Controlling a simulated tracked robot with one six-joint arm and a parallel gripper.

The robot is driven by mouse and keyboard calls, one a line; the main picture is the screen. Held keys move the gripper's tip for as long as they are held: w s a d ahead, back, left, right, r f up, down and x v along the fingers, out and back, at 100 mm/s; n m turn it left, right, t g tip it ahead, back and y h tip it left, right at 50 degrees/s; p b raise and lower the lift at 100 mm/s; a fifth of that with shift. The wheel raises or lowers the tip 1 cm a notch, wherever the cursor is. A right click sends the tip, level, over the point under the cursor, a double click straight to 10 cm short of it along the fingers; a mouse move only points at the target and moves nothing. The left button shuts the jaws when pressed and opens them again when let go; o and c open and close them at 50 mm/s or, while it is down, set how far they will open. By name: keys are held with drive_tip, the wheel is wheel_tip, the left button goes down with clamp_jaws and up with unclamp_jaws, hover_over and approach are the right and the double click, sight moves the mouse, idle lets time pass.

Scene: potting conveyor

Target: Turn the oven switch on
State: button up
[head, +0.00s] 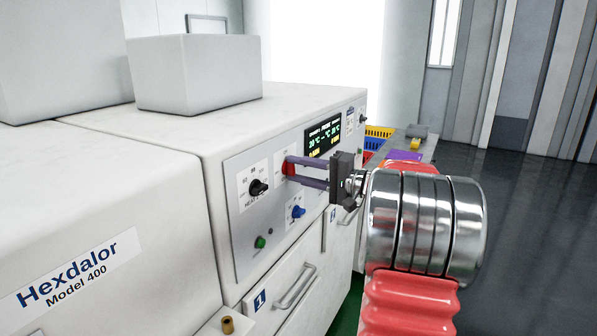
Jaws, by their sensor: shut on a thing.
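The oven's grey control panel (238,222) faces my arm at the middle of the head view. A red switch knob (288,167) sits on its upper part, beside a white label. My gripper (293,172) reaches to the panel from the right, its two purple fingers one above the other. They are shut on the red knob and partly hide it, so I cannot tell which way it points. A black knob (259,187) is to the left and a blue knob (298,211) is below. A lit display (323,135) shows green and yellow text to the upper right.
A green button (260,242) is low on the panel, above a drawer handle (295,287). Blue and yellow crates (378,132) are behind the gripper. Dark floor (530,220) is open at the right.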

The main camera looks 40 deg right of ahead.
drive_tip(key=shift+d+f+m, duration=0.15)
drive_tip(key=shift+d+m, duration=0.05)
drive_tip(key=shift+m, duration=0.4)
drive_tip(key=o, duration=1.1)
drive_tip(key=shift+a, duration=0.1)
drive_tip(key=v, duration=1.3)
drive_tip(key=shift+s, duration=0.4)
